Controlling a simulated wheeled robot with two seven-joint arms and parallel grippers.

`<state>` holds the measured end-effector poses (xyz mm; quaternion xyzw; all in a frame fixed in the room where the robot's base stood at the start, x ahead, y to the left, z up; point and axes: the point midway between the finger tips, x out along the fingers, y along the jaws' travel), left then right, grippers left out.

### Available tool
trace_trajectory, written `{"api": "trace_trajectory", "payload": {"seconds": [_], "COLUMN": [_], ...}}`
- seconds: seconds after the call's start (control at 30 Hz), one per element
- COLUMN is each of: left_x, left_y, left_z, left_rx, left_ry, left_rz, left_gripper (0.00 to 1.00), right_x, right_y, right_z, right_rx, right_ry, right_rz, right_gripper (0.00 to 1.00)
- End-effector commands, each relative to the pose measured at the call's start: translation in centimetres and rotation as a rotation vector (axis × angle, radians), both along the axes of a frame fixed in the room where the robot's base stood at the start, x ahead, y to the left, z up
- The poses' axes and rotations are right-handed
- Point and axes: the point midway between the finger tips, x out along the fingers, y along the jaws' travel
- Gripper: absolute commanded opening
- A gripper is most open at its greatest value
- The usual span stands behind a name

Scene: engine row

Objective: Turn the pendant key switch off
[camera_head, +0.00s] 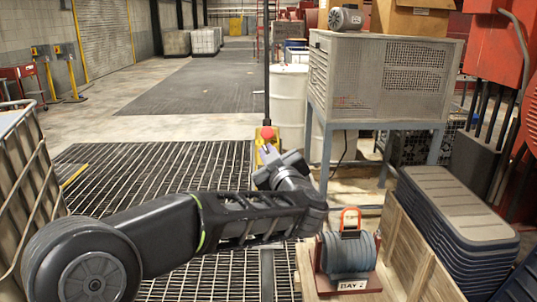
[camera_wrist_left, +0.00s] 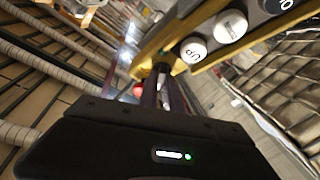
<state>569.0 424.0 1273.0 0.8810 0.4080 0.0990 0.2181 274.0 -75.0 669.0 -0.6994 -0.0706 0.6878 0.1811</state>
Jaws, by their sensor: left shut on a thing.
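The yellow pendant (camera_head: 259,143) hangs on a dark vertical cable in the middle of the head view, with a red button (camera_head: 267,132) on it. My left gripper (camera_head: 268,153) reaches up to the pendant from below. In the left wrist view its fingers (camera_wrist_left: 163,75) are close together at the pendant's end, shut on the key switch. The key itself is hidden between the fingers, so its angle cannot be told. My right gripper is not in view.
A grey vented cabinet (camera_head: 385,75) on legs and a white drum (camera_head: 289,100) stand right of the pendant. The floor grating (camera_head: 130,170) at left is clear.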

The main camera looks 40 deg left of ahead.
Motion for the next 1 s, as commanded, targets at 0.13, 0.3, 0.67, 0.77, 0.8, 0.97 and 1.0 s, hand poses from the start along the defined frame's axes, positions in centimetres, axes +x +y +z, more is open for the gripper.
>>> {"api": "trace_trajectory", "payload": {"seconds": [0.13,0.3,0.67,0.77,0.8,0.97,1.0], "left_x": [0.0,0.0,-0.2,-0.6,-0.9,-2.6,-3.0], "left_y": [0.0,0.0,-0.2,-0.8,-1.2,-3.2,-3.6], "left_z": [0.0,0.0,0.0,-0.1,-0.1,-0.1,-0.2], "left_rx": [-0.002,0.000,0.000,0.000,-0.001,0.000,0.000], "left_ry": [0.000,0.000,0.000,-0.001,-0.001,-0.003,-0.002], "left_rz": [0.000,0.000,-0.001,-0.003,-0.002,-0.004,-0.003], "left_gripper": [0.14,0.28,0.31,0.31,0.31,0.31,0.31], "right_x": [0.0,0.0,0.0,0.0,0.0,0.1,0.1], "right_y": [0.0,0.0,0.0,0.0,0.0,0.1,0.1], "right_z": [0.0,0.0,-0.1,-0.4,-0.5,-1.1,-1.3], "right_rx": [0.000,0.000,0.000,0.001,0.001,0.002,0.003], "right_ry": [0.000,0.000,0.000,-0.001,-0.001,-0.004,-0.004], "right_rz": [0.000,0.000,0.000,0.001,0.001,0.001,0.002], "right_gripper": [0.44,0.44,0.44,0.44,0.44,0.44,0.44]}}
